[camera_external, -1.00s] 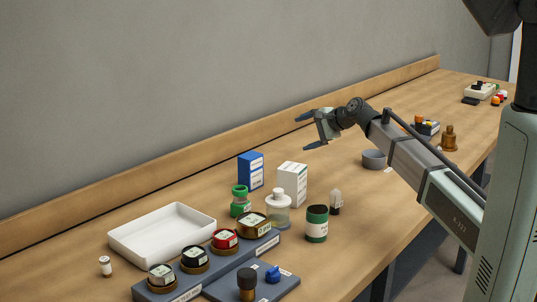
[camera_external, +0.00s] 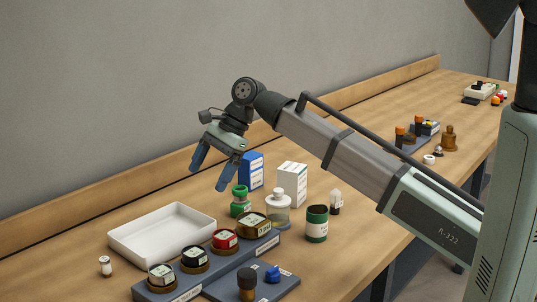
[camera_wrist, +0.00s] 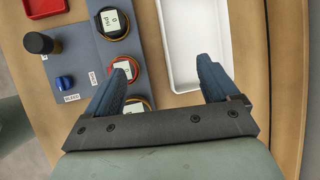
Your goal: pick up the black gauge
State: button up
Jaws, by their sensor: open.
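Two dark gauges with pale faces sit at the left of a row on a blue-grey rack (camera_external: 168,290). One is black (camera_external: 194,257), second from the left; the other (camera_external: 162,274), at the left end, also looks black. I cannot tell which one is meant. A dark-rimmed gauge (camera_wrist: 112,22) shows at the top of the wrist view, probably the second. My gripper (camera_external: 207,176) is open and empty, fingers pointing down, well above the bench near the tray. In the wrist view its blue fingers (camera_wrist: 163,80) are spread apart, the left one partly covering the rack.
A red gauge (camera_external: 225,240) and a brass-ringed gauge (camera_external: 254,224) continue the row. A white tray (camera_external: 128,251) lies behind it. Bottles, a blue box (camera_external: 256,170) and a white box (camera_external: 292,183) stand to the right. Black and blue knobs (camera_external: 273,274) are in front.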

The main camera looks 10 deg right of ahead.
aim_at(194, 251)
jog(key=s+f+g+h, duration=0.1)
jog(key=s+h, duration=0.1)
jog(key=s, duration=0.6)
jog(key=x, duration=1.3)
jog(key=shift+s+a+f, duration=0.1)
jog(key=shift+s+f, duration=0.1)
jog(key=shift+s, duration=0.05)
jog(key=c, duration=1.2)
